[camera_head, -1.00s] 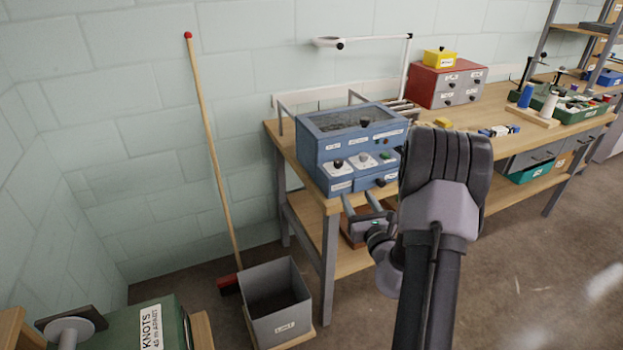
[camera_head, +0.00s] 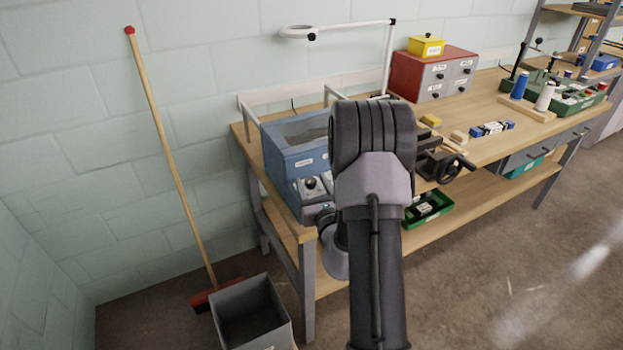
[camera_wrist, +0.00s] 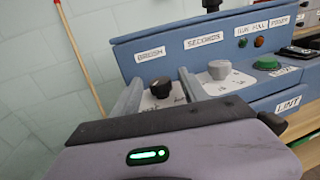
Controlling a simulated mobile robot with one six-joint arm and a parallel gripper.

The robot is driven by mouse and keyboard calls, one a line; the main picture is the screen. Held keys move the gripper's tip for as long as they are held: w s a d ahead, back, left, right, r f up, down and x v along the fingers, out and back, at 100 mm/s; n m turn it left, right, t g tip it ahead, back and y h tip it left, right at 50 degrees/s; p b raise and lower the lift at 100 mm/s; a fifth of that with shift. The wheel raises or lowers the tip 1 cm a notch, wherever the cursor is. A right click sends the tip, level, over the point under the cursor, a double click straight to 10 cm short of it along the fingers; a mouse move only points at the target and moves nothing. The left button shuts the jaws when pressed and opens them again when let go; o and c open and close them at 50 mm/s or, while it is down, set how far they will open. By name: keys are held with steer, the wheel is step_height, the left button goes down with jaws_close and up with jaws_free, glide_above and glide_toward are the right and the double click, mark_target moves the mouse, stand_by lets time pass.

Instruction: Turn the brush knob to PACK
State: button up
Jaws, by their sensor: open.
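The brush knob (camera_wrist: 161,88) is black and sits on a white dial plate under the BRUSH label (camera_wrist: 151,54) on the blue machine (camera_wrist: 155,66). In the head view the knob (camera_head: 311,183) shows just left of my arm. My gripper (camera_wrist: 160,76) is open, with its two grey fingers reaching toward the panel. In the wrist view the knob appears between the fingers; I cannot tell if either touches it. The dial's markings and the knob's setting are too small to read. In the head view my arm hides most of the gripper.
A grey SECONDS knob (camera_wrist: 218,69) stands right of the right finger, with a green button (camera_wrist: 266,63) beyond. A LINT drawer (camera_wrist: 288,104) is below. The workbench (camera_head: 497,110) holds a red drawer cabinet (camera_head: 405,75). A grey bin (camera_head: 225,310) and a broom (camera_head: 175,170) stand at left.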

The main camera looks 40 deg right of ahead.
steer(key=shift+s, duration=0.1)
steer(key=shift+c, duration=0.4)
jaws_close()
steer(key=shift+n+y, duration=0.3)
steer(key=shift+y, duration=0.1)
steer(key=n+y, duration=0.1)
steer(key=y, duration=0.1)
steer(key=n+t+y, duration=0.1)
steer(key=y, duration=0.1)
steer(key=shift+s+d+n, duration=0.1)
steer(key=shift+d+n, duration=0.2)
steer(key=shift+d+n+y+b, duration=0.1)
steer(key=shift+n+y+b, duration=0.1)
steer(key=shift+n+y, duration=1.1)
steer(key=shift+d+n+y+b, duration=0.15)
steer(key=shift+n+y, duration=0.55)
steer(key=shift+y, duration=1.4)
